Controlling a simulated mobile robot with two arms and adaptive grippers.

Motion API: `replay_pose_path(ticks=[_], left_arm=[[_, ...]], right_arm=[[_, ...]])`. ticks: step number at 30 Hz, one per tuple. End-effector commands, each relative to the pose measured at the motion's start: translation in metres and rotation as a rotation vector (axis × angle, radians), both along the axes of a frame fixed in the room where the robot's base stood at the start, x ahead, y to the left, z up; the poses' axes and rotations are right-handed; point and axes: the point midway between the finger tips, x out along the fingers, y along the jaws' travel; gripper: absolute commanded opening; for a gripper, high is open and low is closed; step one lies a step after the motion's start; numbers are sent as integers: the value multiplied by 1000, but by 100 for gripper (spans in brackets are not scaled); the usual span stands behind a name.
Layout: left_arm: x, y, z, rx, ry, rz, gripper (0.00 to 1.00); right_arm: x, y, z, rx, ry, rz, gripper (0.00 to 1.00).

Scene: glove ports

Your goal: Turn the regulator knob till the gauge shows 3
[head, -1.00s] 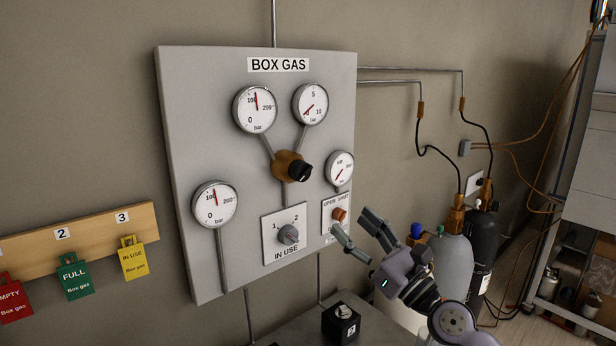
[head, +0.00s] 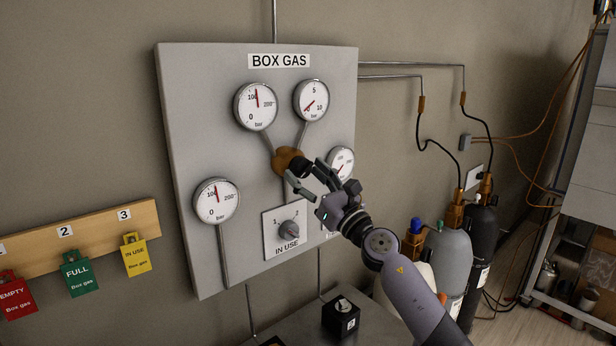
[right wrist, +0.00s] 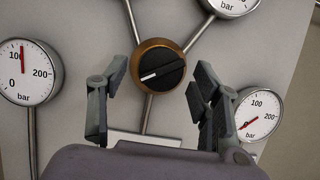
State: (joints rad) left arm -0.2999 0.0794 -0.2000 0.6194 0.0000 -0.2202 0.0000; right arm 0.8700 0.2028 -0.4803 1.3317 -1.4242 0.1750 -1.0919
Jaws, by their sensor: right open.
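The regulator (head: 288,160) is a brass body in the middle of the BOX GAS panel, partly hidden by my right gripper in the head view. Its black knob (right wrist: 158,66) with a white line faces me in the right wrist view. The line points left and slightly down. The 0-10 bar gauge (head: 311,100) above right has its red needle at lower left, near the 0 end. My right gripper (head: 308,177) is open in front of the regulator. In the right wrist view its fingers stand left and right of the knob, with visible gaps. My left gripper is out of view.
Other gauges sit at upper left (head: 255,107), lower left (head: 216,201) and right (head: 341,162). The IN USE selector (head: 289,230) is just below the gripper. A black box (head: 341,317) stands on the bench below. Gas cylinders (head: 446,260) stand to the right.

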Motion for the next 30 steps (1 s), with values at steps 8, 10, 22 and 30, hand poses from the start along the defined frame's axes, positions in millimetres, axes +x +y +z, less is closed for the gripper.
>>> replay_pose_path(ticks=[8, 10, 22, 30], left_arm=[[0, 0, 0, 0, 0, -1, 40], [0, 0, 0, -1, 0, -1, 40], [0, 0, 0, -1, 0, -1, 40], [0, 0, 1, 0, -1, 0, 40]], right_arm=[[0, 0, 0, 0, 0, 0, 53], [0, 0, 0, 0, 0, 0, 48], [0, 0, 0, -1, -1, 0, 22], [0, 0, 0, 1, 1, -1, 10]])
